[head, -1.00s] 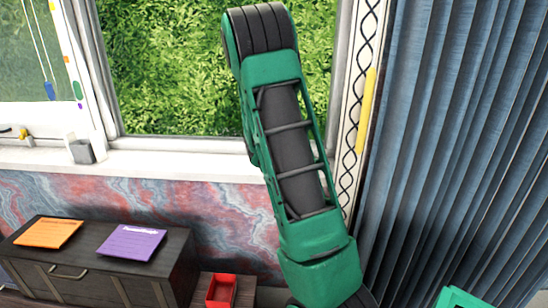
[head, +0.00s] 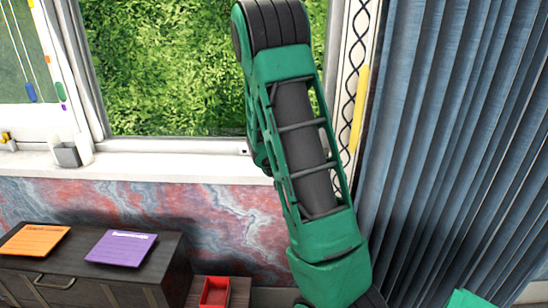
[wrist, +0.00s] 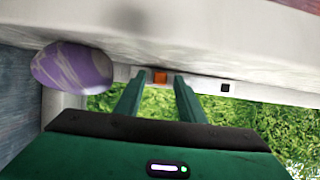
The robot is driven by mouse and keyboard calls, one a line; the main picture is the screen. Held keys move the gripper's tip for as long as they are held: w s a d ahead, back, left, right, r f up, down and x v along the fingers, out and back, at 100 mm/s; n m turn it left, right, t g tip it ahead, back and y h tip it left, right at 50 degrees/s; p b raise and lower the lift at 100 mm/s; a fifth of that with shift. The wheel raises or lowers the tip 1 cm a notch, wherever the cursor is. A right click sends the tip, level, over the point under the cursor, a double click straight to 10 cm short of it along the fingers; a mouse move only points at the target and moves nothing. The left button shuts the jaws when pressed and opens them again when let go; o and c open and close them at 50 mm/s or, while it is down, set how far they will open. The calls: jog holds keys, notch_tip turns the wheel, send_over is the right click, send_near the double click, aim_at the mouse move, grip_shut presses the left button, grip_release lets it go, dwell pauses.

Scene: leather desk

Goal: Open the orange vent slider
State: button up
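The orange vent slider (wrist: 160,77) is a small orange block on a white window frame strip in the wrist view. My gripper (wrist: 159,80) is open, with its two green fingers apart and the slider appearing between their tips. I cannot tell how much depth lies between tips and slider, and no contact is clear. In the head view the slider and my gripper are out of sight; my green arm covers part of the window.
A purple marbled rounded object (wrist: 72,68) is left of the fingers in the wrist view. A small black square (wrist: 225,88) sits on the frame to the right. In the head view are the window sill (head: 160,165), blue curtain (head: 450,130), dark cabinet (head: 120,278) and red box (head: 215,292).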

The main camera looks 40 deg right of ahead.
jog(key=v, duration=1)
jog(key=shift+s+a, duration=0.25)
jog(key=shift+a, duration=0.05)
